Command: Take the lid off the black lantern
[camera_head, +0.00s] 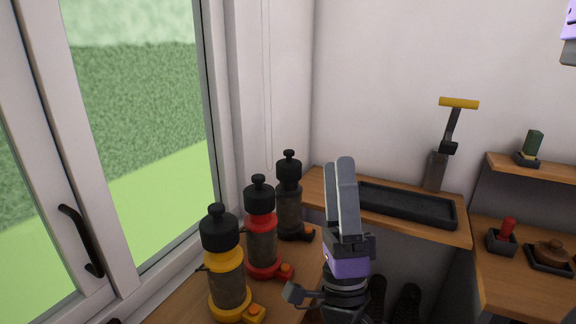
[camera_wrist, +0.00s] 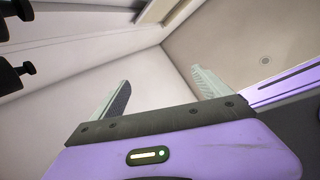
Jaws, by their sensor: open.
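The black lantern (camera_head: 289,212) stands upright at the far end of the row on the wooden bench. Its black lid (camera_head: 289,170), with a round knob on top, sits on it. My gripper (camera_head: 340,164) is right of this lantern in the head view, fingers pointing up, apart from the lid. In the wrist view my gripper (camera_wrist: 160,76) is open with nothing between its fingers. Dark knobbed shapes at that view's left edge look like lantern lids; I cannot tell which ones.
A red lantern (camera_head: 261,236) and a yellow lantern (camera_head: 226,272) stand nearer in the row, beside the window (camera_head: 135,130). A black tray (camera_head: 405,205) lies on the shelf behind my gripper. A yellow-handled tool (camera_head: 452,130) stands there. More small objects occupy the right shelves.

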